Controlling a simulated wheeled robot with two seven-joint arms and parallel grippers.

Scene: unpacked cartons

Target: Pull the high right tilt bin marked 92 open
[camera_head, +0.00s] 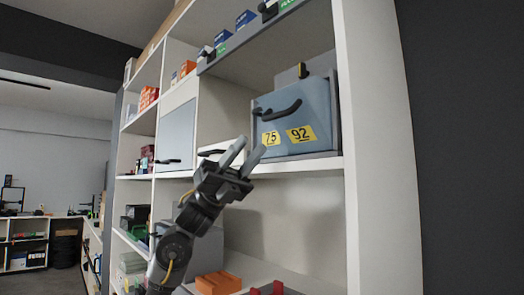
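The grey-blue tilt bin marked 92 (310,112) stands on an upper shelf at the right of the shelving. Its yellow label reads 92, and a dark curved handle (284,111) crosses its front above the label. My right gripper is not in view.
A white shelf upright (376,150) stands right of the bin, with a dark wall beyond. A grey cabinet door (176,137) with a black handle is at the left. A grey ledge with small boxes overhangs above.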

